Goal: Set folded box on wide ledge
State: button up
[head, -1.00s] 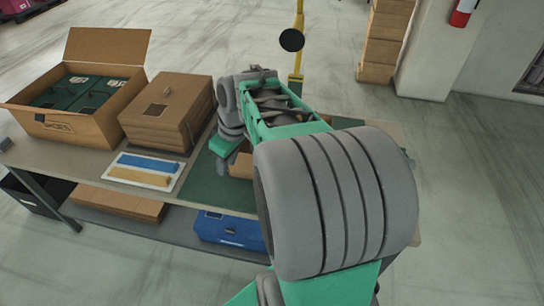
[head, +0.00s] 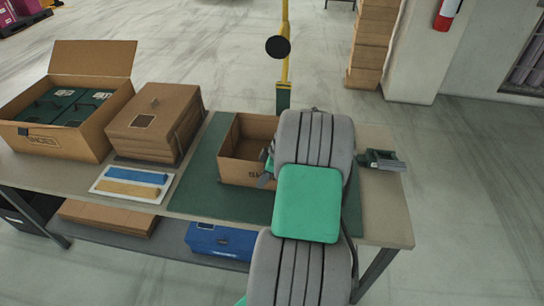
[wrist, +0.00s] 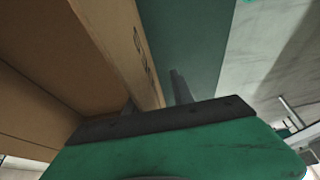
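An open-topped cardboard box (head: 232,171) stands upright on the green mat (head: 195,188) of the workbench, its right part hidden behind my arm. My gripper (head: 267,171) is at the box's right side, mostly hidden by my arm in the head view. In the wrist view my gripper (wrist: 154,95) has one finger inside the box and one outside, straddling a side wall (wrist: 125,45). The fingers stand apart, with a gap at the outer one. No surface is clearly marked as the wide ledge; the bench top (head: 385,215) is bare at its right end.
A lettered carton (head: 65,143) with green contents stands at the left, beside stacked flat cardboard (head: 150,118). A white tray (head: 105,187) holds a blue and a tan strip. A small device (head: 383,160) sits at the right edge. A blue case (head: 222,240) is on the lower shelf.

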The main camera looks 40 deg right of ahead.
jog(key=shift+f, duration=0.15)
jog(key=shift+c, duration=0.3)
grip_shut()
dwell(1.0)
